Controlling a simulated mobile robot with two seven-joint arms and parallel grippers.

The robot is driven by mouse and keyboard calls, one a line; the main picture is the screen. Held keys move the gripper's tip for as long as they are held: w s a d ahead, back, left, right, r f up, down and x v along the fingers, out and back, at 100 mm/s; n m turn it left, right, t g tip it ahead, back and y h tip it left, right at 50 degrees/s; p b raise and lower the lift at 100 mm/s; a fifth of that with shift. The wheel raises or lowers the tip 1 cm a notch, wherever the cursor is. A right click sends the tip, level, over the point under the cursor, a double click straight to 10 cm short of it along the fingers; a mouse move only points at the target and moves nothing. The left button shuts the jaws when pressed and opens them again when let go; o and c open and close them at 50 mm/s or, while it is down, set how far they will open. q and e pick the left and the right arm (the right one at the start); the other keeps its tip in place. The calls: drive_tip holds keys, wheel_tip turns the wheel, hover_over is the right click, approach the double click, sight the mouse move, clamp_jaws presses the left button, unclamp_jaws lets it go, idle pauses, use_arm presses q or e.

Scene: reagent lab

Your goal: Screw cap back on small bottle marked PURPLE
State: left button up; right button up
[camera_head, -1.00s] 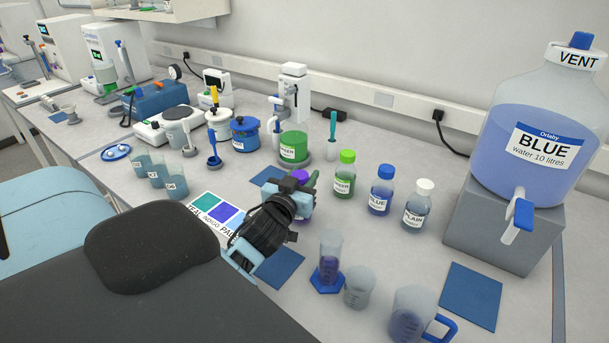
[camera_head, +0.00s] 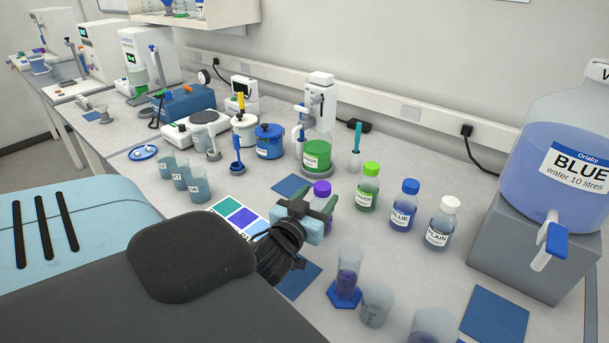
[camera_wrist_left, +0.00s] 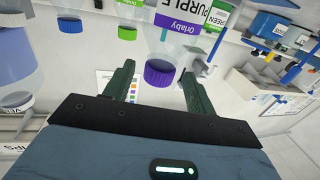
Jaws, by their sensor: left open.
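The small bottle marked PURPLE stands on the bench with its purple cap (camera_head: 322,188) showing above my left gripper (camera_head: 317,206). My gripper hides most of the bottle in the head view. In the left wrist view the PURPLE bottle (camera_wrist_left: 183,22) appears upside down, with the purple cap (camera_wrist_left: 159,72) at its neck. My left gripper (camera_wrist_left: 158,72) is open, with one green finger on each side of the cap in the picture. Whether a finger touches it I cannot tell. My right gripper is not in view.
The green-capped (camera_head: 367,188), BLUE (camera_head: 404,205) and PLAIN (camera_head: 441,225) bottles stand in a row to the right. In front are a measuring cylinder (camera_head: 346,280) and a beaker (camera_head: 376,302). A blue mat (camera_head: 494,315) lies bare at the right.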

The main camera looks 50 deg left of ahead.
use_arm(q)
drive_tip(key=v, duration=0.7)
drive_tip(key=shift+b, duration=0.4)
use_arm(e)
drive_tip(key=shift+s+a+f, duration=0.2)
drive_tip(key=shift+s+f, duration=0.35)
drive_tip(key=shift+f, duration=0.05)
use_arm(q)
drive_tip(key=shift+a, duration=0.1)
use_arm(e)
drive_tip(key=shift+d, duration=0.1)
